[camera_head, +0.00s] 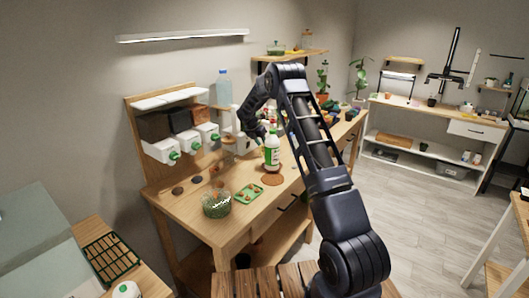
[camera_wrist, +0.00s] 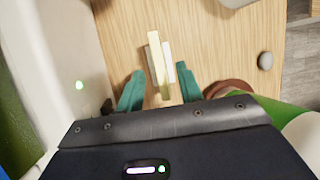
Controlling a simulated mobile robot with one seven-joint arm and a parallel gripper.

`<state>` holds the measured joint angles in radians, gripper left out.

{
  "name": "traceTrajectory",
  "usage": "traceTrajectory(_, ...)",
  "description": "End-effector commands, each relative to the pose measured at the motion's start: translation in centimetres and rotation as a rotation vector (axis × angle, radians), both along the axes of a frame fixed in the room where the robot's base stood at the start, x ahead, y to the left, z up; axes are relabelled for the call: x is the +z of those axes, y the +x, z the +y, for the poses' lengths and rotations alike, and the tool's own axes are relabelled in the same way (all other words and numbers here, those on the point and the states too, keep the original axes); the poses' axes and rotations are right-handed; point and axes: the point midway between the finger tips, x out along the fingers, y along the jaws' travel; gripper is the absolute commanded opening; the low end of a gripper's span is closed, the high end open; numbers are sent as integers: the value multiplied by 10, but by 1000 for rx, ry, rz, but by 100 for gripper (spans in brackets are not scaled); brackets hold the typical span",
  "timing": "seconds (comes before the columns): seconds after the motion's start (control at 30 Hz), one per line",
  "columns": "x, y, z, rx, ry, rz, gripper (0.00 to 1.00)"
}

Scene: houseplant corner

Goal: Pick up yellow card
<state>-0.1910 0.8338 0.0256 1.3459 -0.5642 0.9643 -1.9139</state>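A narrow pale yellow card (camera_wrist: 157,60) stands out in the wrist view, above and between my fingertips. It is seen nearly edge-on, close beside a whitish strip (camera_wrist: 169,62) and a brownish piece. My gripper (camera_wrist: 160,88) is open, with one teal finger on each side of the card's line. The near end of the card reaches between the fingertips, but I cannot tell the depth gap. No contact is visible. In the head view my gripper (camera_head: 257,133) is over the wooden workbench (camera_head: 190,208), and the card cannot be made out there.
A white bottle with a green label (camera_head: 272,152) stands on a round brown coaster (camera_head: 272,180) close to my gripper. A white body (camera_wrist: 55,50) fills the wrist view's left side. A grey round object (camera_wrist: 265,61) lies right.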

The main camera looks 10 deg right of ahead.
Motion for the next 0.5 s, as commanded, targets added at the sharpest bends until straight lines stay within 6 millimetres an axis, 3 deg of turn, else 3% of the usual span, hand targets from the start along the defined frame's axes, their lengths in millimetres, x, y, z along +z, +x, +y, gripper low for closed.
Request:
traceTrajectory(0.3, -37, 7, -18, -1, 0, 3, 36)
traceTrajectory(0.5, -40, 8, -20, 0, 1, 1, 36)
